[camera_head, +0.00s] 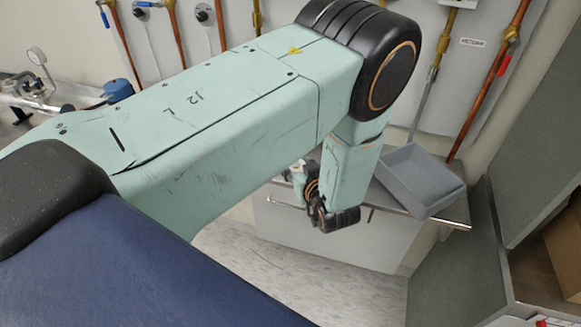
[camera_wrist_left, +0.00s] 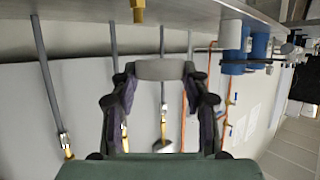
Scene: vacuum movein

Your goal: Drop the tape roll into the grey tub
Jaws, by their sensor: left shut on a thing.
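The grey tub (camera_head: 433,208) is a shallow, open, rectangular container at the right end of a bench in the head view. The part of its inside that shows looks empty. My left arm crosses the head view, and its wrist hangs left of the tub; its fingers are mostly hidden there. In the left wrist view my left gripper (camera_wrist_left: 160,74) is shut on the tape roll (camera_wrist_left: 160,69), a pale grey band held between both fingertips. The roll is apart from the tub. My right gripper is in neither view.
The bench (camera_head: 455,214) has a thin top with a front edge near the tub. Copper pipes (camera_head: 490,80) and valves run down the wall behind. Blue cylinders (camera_wrist_left: 232,48) show at right in the wrist view. A grey panel (camera_head: 455,265) stands at right.

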